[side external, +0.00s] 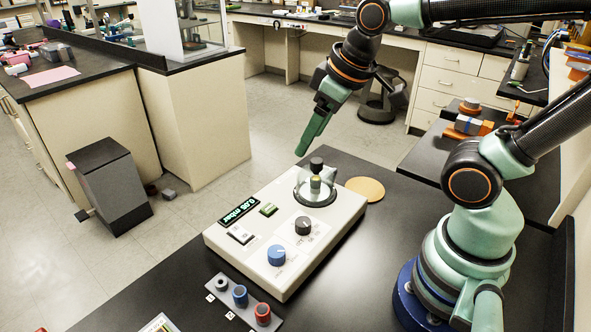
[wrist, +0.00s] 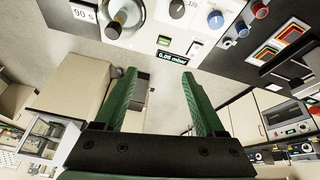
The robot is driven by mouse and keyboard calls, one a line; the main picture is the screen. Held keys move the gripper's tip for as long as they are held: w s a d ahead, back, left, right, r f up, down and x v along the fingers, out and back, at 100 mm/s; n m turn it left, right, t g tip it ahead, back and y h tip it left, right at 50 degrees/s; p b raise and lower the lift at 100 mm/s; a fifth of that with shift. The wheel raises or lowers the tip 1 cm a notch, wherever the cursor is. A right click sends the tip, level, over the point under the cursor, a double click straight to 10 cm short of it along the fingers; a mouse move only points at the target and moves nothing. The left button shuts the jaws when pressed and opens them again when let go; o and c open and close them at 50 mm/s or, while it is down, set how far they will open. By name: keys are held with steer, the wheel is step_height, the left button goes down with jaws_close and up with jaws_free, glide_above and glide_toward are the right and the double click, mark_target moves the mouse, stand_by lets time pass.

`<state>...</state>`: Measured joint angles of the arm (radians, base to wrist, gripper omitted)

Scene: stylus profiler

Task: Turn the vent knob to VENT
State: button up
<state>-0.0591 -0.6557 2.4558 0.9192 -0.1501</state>
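A white instrument box (side external: 330,222) stands on the black bench. It has a blue knob (side external: 276,255) and a black knob (side external: 303,226) on top; I cannot read which one is the vent knob. Both also show near the top of the wrist view, the blue knob (wrist: 215,19) right of the black knob (wrist: 177,9). My gripper (side external: 302,150) hangs in the air beyond the box's far left edge, above and away from the knobs. In the wrist view its green fingers (wrist: 158,73) are apart with nothing between them.
A clear dome with a black top (side external: 316,187) stands on the box's far end, between my gripper and the knobs. A rocker switch (side external: 240,234) and green button (side external: 268,209) sit near the display.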

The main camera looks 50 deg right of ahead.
mark_target(276, 252)
steer(key=a+f+n+g, duration=0.5)
steer(key=a+f+n, duration=0.2)
steer(key=a+n, duration=0.6)
steer(key=shift+n, duration=0.8)
steer(key=f, duration=0.4)
steer(key=d+f, duration=0.1)
steer(key=f, duration=0.3)
steer(key=d+f, duration=0.1)
steer(key=f, duration=0.3)
steer(key=shift+r, duration=0.1)
jaws_close()
